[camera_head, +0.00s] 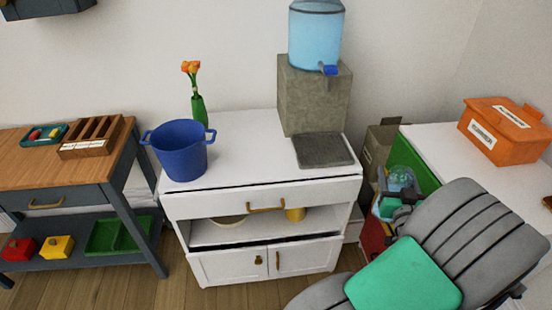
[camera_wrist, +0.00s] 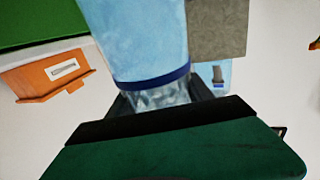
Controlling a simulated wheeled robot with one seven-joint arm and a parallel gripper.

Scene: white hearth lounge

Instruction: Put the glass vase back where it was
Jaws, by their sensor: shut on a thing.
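The glass vase (camera_wrist: 140,42) is pale blue and see-through, with a dark blue band. It fills the upper middle of the wrist view, and its end by the band lies between the dark fingers of my gripper (camera_wrist: 157,100). My gripper is shut on it. In the head view the vase (camera_head: 403,177) shows small and rounded in front of a green panel, held at my gripper (camera_head: 393,206). My arm covers part of this area, so the vase's lower part is hidden.
A white cabinet (camera_head: 240,150) bears a blue bucket (camera_head: 182,155), a green vase with orange flowers (camera_head: 198,108), a grey slab (camera_head: 323,150) and a water dispenser (camera_head: 315,35). Its middle top is clear. An orange box (camera_head: 503,130) stands on the right white table (camera_head: 440,140).

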